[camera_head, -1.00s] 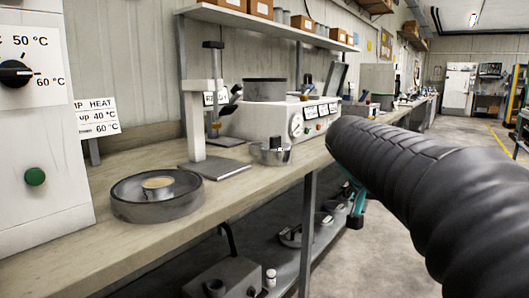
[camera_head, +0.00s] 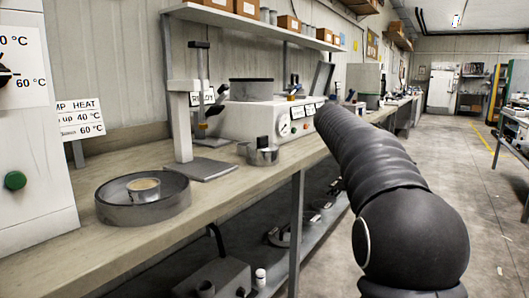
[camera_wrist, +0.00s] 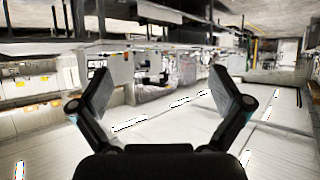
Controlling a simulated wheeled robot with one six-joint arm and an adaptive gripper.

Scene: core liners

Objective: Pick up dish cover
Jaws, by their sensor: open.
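I cannot tell for sure which thing is the dish cover. A wide, shallow grey round dish (camera_head: 117,212) sits on the bench at the left in the head view, with a small metal cup (camera_head: 144,190) inside it. A dark grey round piece (camera_head: 251,90) sits on top of a white bench device further back. My gripper (camera_wrist: 162,92) is open and empty in the wrist view, with its two fingers wide apart and nothing between them. In the head view my arm hides the gripper, and it appears apart from the dish.
The white bench device (camera_head: 272,118) has a dial and labels. A metal pot (camera_head: 263,156) and a stand with a flat base (camera_head: 200,169) are on the bench (camera_head: 95,253). A white heater cabinet (camera_head: 35,150) stands at the left.

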